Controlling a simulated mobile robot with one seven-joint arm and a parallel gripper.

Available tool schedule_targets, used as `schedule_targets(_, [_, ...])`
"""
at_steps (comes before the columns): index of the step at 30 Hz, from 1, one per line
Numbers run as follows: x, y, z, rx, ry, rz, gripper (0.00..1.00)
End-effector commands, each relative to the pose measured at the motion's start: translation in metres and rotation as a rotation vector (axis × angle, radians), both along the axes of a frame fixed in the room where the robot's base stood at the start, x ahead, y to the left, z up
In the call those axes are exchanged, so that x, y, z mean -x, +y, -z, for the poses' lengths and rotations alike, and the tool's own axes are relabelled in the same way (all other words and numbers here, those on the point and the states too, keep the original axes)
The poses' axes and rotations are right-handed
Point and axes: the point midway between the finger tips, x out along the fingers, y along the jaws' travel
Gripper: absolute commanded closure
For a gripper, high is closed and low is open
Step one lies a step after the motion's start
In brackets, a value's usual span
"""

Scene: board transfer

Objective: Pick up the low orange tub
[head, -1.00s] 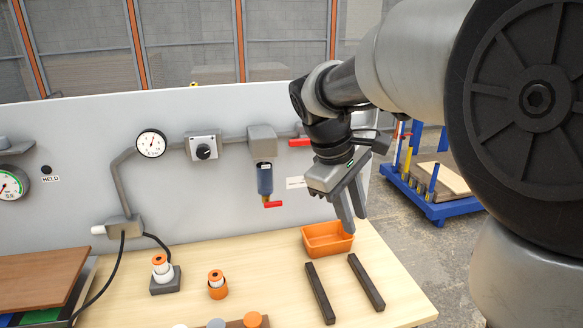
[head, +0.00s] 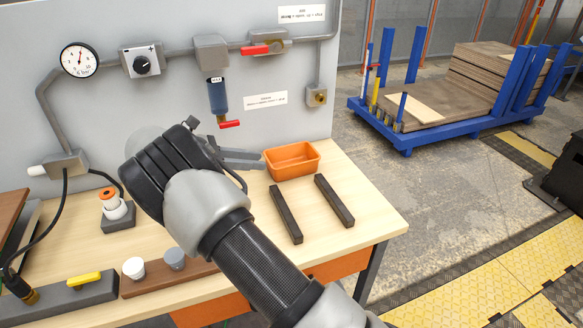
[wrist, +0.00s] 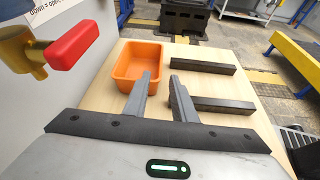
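The low orange tub (head: 293,168) sits upright on the wooden table near its back right corner, close to the grey panel. It looks empty inside. My gripper (head: 263,160) is just left of the tub in the head view, pointing right toward it. In the wrist view the tub (wrist: 138,63) lies ahead and slightly left, and my gripper (wrist: 160,80) has its two fingers apart with nothing between them. The left fingertip overlaps the tub's near right part in that view; I cannot tell whether they touch.
Two dark bars (head: 286,214) (head: 334,200) lie on the table in front of the tub. A red valve handle (wrist: 71,46) is close at left in the wrist view. The grey panel (head: 300,115) stands behind. A blue cart (head: 440,125) stands on the floor beyond.

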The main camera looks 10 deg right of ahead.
Motion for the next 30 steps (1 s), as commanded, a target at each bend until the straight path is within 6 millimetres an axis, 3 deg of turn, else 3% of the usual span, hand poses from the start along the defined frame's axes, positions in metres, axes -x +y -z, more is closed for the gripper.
schedule_targets(3, [-0.005,-0.026,0.012,0.001,0.003,0.004,0.76])
schedule_targets(10, [-0.016,-0.068,0.029,0.0,0.001,0.004,0.76])
schedule_targets(20, [-0.021,-0.088,0.039,-0.001,0.0,0.003,0.76])
schedule_targets(30, [-0.03,-0.127,0.058,-0.001,0.0,0.002,0.76])
